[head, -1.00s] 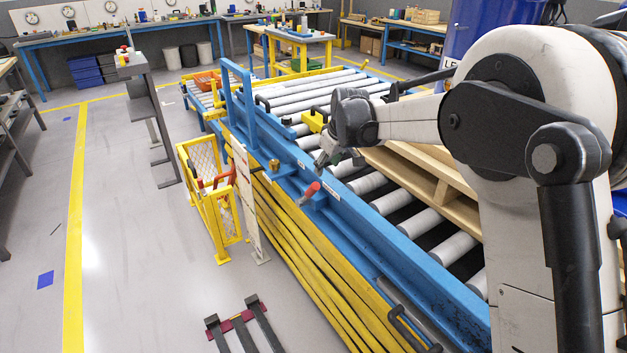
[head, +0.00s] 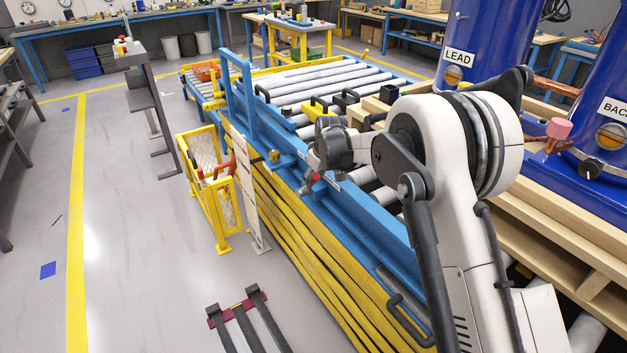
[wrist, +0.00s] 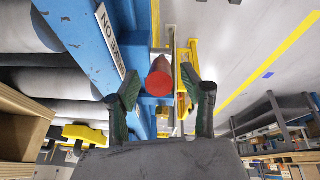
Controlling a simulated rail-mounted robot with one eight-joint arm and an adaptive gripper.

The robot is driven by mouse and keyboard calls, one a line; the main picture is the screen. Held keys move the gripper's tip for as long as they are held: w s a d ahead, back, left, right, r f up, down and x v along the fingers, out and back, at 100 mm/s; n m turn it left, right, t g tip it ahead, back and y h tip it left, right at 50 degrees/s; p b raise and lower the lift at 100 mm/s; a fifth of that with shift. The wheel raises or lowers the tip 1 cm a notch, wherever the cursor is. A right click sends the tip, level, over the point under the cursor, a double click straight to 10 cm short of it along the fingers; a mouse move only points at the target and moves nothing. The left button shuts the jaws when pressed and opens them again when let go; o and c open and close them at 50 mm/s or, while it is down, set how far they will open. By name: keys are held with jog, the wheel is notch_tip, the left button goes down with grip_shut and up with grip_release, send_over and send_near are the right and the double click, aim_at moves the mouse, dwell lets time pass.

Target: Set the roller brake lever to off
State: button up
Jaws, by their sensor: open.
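The roller brake lever has a red, round-ended handle (wrist: 158,80) and sits at the blue side rail (wrist: 82,42) of the roller conveyor. In the wrist view the red end lies between my gripper's two dark green-faced fingers (wrist: 172,92), with a gap on both sides. My gripper is open. In the head view my gripper (head: 308,184) is over the rail at the lever, and only a bit of red (head: 316,176) shows beside it. A white label (wrist: 110,38) on the rail reads upside down, partly cut off; the lever's exact angle is hard to tell.
A yellow mesh guard (head: 207,190) and a white upright plate (head: 243,185) stand left of the rail. Blue tanks (head: 490,40) on wooden pallets (head: 540,245) are at right. A yellow block (head: 322,110) sits by the rollers. The floor at left is open.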

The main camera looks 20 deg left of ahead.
jog(key=shift+x, duration=0.85)
grip_shut()
